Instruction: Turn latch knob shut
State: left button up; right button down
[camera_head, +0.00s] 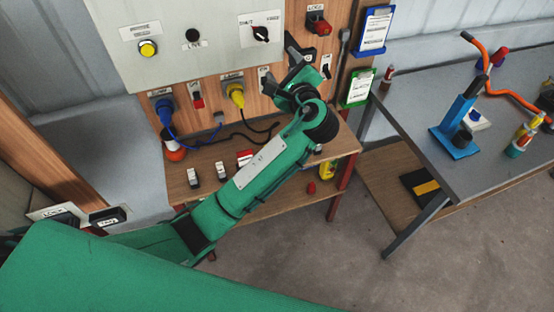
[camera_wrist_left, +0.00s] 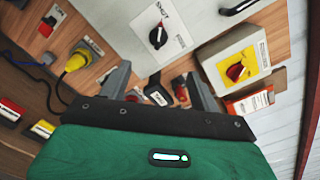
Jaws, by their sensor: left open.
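The latch knob (camera_head: 261,33) is a black rotary knob on a white labelled plate (camera_head: 246,21), set on the right side of the pale grey panel. It also shows in the left wrist view (camera_wrist_left: 158,36), where the word SHUT reads on the plate above it. I cannot tell exactly which mark the knob points to. My left gripper (camera_head: 308,56) is open and empty, below and to the right of the knob and apart from it. In the left wrist view its two grey fingers (camera_wrist_left: 160,86) stand apart, with the knob beyond them. My right gripper is not in view.
A red knob (camera_head: 317,22) on a yellow-faced box (camera_wrist_left: 228,62) sits right of the latch plate. Blue (camera_head: 165,106) and yellow (camera_head: 235,92) plugs with cables hang below the panel. A wooden shelf (camera_head: 270,195) lies beneath. A grey bench (camera_head: 420,120) with tools stands right.

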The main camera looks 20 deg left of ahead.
pick_arm(q)
notch_tip(320, 180, down, 34)
jog(key=a+n+g+h+b, duration=0.1)
jog(key=g+h, duration=0.3)
jog(key=h, duration=0.1)
jog(key=shift+a+f, duration=0.25)
jog(key=shift+a, duration=0.05)
jog(key=s+a+f+n+g+h+b, duration=0.1)
jog(key=s+f+n+g, duration=0.1)
jog(key=s+f, duration=0.65)
jog(key=s+a+f+n+g+h+b, duration=0.15)
jog(key=s+f, duration=0.35)
jog(key=f, duration=0.7)
jog(key=s+a+f+n+g+h, duration=0.1)
jog(key=s+a+f+n+g, duration=0.1)
jog(key=s+f, duration=0.7)
jog(key=s+a+f+n+g, duration=0.1)
jog(key=s+f, duration=0.5)
jog(key=s, duration=0.6)
jog(key=s+a+f+n+g+h+b, duration=0.1)
jog(key=s+a+f+n+g, duration=0.1)
jog(key=s+f+n, duration=0.4)
jog(key=s+a+f+n+g+b, duration=0.1)
jog(key=s+f+n, duration=0.3)
jog(key=s, duration=1.3)
notch_tip(320, 180, down, 4)
jog(key=shift+s+a+r, duration=0.1)
jog(key=shift+s+a, duration=0.25)
jog(key=shift+a, duration=0.5)
